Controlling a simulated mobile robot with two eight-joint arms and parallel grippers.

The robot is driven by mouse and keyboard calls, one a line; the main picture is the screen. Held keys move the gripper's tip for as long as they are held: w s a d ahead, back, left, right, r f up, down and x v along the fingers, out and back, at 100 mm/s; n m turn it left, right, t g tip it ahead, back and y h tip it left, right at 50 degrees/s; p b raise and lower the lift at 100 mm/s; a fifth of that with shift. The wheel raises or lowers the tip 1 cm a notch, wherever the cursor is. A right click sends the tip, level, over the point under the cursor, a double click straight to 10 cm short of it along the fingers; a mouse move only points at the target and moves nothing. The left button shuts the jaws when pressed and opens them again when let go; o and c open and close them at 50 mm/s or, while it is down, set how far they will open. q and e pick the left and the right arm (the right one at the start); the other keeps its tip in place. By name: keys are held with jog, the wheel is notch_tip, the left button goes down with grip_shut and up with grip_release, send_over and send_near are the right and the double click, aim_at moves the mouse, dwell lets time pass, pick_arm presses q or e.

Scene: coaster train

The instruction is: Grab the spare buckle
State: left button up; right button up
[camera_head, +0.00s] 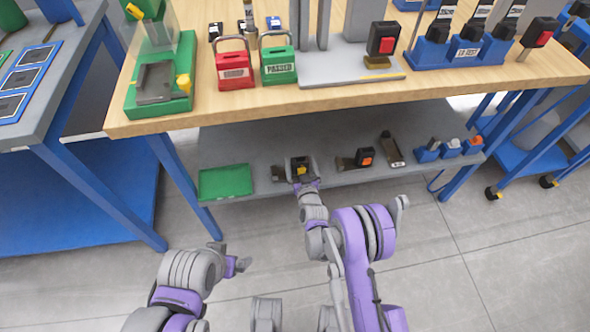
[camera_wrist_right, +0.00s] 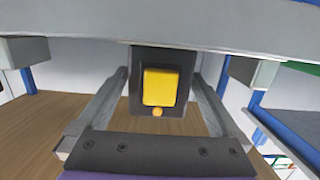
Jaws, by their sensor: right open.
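A black buckle with a yellow button (camera_head: 301,168) is on the grey lower shelf under the workbench. It fills the middle of the right wrist view (camera_wrist_right: 159,85), its yellow face towards the camera. My right gripper (camera_head: 301,182) is at the shelf's front edge, right at this buckle. In the wrist view its two fingers stand apart, one on each side of the buckle, with gaps visible, so it is open. My left gripper (camera_head: 241,265) hangs low over the floor, away from the shelf; its jaw opening is not clear.
The lower shelf (camera_head: 240,150) also holds a green tray (camera_head: 225,181), an orange-buttoned buckle (camera_head: 366,156) and blue holders (camera_head: 450,149). The wooden bench top (camera_head: 300,94) overhangs above. Blue legs (camera_head: 184,180) stand at the left. The floor in front is clear.

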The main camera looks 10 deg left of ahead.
jog(key=shift+x, duration=1.4)
jog(key=shift+d, duration=0.1)
grip_shut()
